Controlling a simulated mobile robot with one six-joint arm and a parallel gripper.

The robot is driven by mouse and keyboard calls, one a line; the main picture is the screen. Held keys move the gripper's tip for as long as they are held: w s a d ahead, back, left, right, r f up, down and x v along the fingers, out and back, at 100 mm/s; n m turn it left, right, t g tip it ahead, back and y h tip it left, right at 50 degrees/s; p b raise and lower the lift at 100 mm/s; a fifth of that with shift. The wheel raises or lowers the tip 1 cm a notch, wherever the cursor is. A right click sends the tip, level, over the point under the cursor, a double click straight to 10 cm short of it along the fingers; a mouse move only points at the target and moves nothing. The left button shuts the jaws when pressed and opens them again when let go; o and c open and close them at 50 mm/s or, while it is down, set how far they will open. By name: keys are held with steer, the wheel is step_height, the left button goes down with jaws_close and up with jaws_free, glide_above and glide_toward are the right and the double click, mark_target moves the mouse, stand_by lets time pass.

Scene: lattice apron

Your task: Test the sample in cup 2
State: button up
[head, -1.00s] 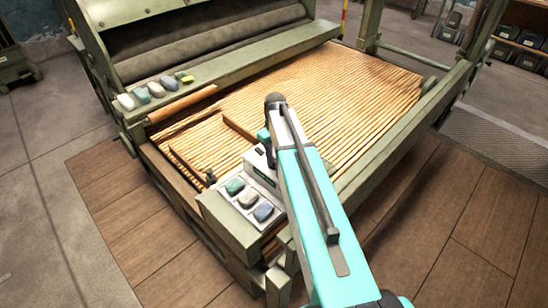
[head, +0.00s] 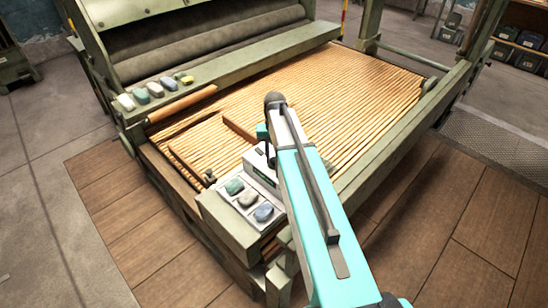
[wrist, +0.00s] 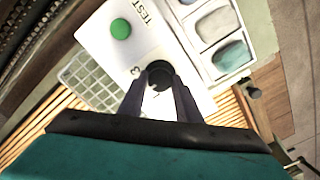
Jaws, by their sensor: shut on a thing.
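A white tester box (head: 259,171) stands on the near corner of the frame. In the wrist view the tester (wrist: 105,38) shows a round green button (wrist: 120,29) beside the word TEST. A dark round knob (wrist: 158,71) sits on its face, with a digit that looks like a 3 near it. My gripper (wrist: 160,80) is shut on the knob; the fingers hide part of it. Three sample cups hold a green (head: 234,186), a grey (head: 248,199) and a blue lump (head: 263,212). The cup numbers are not readable. My arm hides part of the tester in the head view.
A pale grid (wrist: 88,78) lies beside the tester in the wrist view. The slatted lattice apron (head: 320,95) spreads behind, with a roller above it. Several coloured lumps (head: 155,89) lie on the far left rail. The wooden floor (head: 125,235) in front is clear.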

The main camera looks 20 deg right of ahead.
mark_target(275, 160)
stand_by(0.4)
steer(key=o, duration=1.1)
steer(key=shift+r, duration=0.2)
steer(key=shift+r+b, duration=1.35)
steer(key=shift+r, duration=5.35)
steer(key=shift+s, duration=0.1)
